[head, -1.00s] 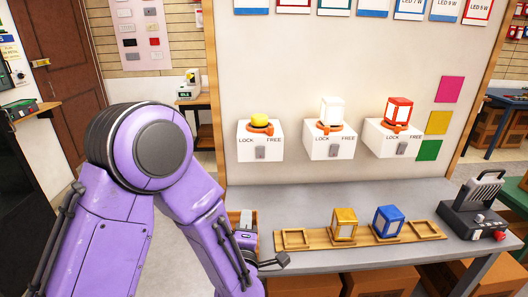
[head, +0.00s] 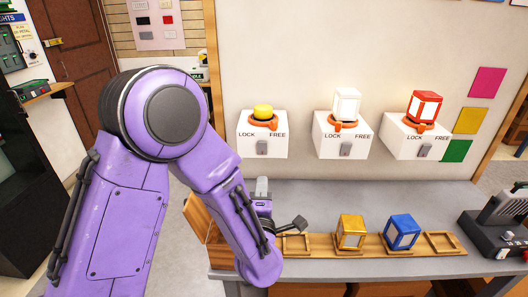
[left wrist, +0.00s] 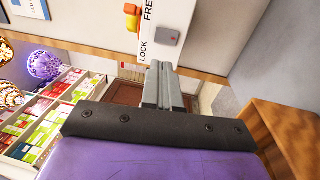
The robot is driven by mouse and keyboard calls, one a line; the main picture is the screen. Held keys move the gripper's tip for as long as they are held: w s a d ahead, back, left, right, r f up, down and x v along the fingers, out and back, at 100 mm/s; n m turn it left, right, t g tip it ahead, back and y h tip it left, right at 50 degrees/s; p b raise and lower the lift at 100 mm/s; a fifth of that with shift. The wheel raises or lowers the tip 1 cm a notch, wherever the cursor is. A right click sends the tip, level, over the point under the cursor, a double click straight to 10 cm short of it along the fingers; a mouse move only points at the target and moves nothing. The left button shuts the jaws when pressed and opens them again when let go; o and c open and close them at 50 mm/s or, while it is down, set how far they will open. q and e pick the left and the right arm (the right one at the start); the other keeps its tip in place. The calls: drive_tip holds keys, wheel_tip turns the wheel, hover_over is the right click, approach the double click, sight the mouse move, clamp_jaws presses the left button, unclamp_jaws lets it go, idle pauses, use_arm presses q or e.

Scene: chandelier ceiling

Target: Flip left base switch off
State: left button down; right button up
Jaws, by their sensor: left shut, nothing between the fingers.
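The left base (head: 249,148) is a white wall box marked LOCK and FREE, with a yellow lamp (head: 263,112) in an orange ring on top. Its grey switch (head: 262,147) sits on the front face. I cannot tell which way it is set. My left gripper (head: 262,182) is shut and empty, pointing up below the left base, apart from the switch. Its closed fingers also show in the left wrist view (left wrist: 160,70), just short of the switch. My right gripper is not in view.
Two more bases carry a white lamp (head: 346,105) and a red lamp (head: 424,106). On the grey table (head: 350,199) a wooden rack (head: 376,246) holds a gold lamp (head: 351,232) and a blue lamp (head: 402,230). A black device (head: 489,237) stands at right.

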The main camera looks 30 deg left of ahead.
sight(264, 146)
use_arm(q)
drive_tip(key=p+x, duration=0.5)
drive_tip(key=x, duration=0.7)
drive_tip(key=shift+w+a+r, duration=0.1)
drive_tip(key=shift+w+a, duration=0.15)
drive_tip(key=shift+w, duration=0.1)
drive_tip(key=shift+w+a, duration=0.25)
drive_tip(key=shift+w, duration=0.15)
